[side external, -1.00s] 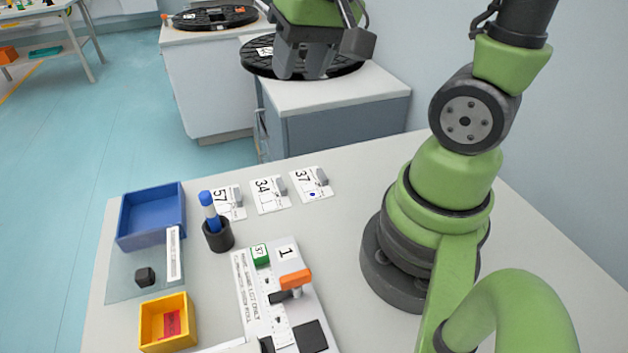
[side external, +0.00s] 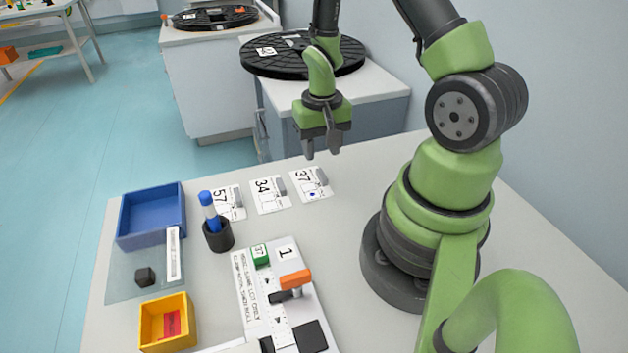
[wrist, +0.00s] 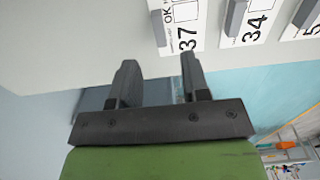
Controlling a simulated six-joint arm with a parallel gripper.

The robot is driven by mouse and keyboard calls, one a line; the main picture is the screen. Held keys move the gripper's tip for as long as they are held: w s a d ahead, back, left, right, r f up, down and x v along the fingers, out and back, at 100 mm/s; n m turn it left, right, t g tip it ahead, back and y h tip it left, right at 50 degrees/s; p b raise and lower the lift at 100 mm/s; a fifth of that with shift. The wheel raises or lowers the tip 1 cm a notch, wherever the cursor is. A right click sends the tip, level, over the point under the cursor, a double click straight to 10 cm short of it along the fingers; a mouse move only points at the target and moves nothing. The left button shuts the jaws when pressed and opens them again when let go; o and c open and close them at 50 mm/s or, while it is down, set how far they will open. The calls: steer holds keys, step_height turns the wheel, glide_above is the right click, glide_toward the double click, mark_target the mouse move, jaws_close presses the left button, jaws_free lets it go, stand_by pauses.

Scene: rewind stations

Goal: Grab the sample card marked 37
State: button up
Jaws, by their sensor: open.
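The sample card marked 37 (side external: 310,184) lies flat on the white table, the rightmost of three cards in the side view. A grey block stands on its right part. It also shows in the wrist view (wrist: 186,22), partly cut off by the top edge. My gripper (side external: 322,156) points down above and behind this card, apart from it. In the wrist view my gripper (wrist: 158,75) is open, with nothing between its fingers.
Cards marked 34 (side external: 268,197) and 57 (side external: 230,206) lie left of card 37. A black cup (side external: 218,237) with a blue marker stands nearby. A blue tray (side external: 128,220), a yellow tray (side external: 150,310) and a panel (side external: 250,300) are closer. Black reels sit on cabinets behind.

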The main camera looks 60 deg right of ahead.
mark_target(321, 172)
steer(key=shift+s+a+f, duration=0.1)
steer(key=shift+f, duration=1.25)
steer(key=shift+a+f, duration=0.1)
steer(key=shift+f, duration=1.25)
jaws_close()
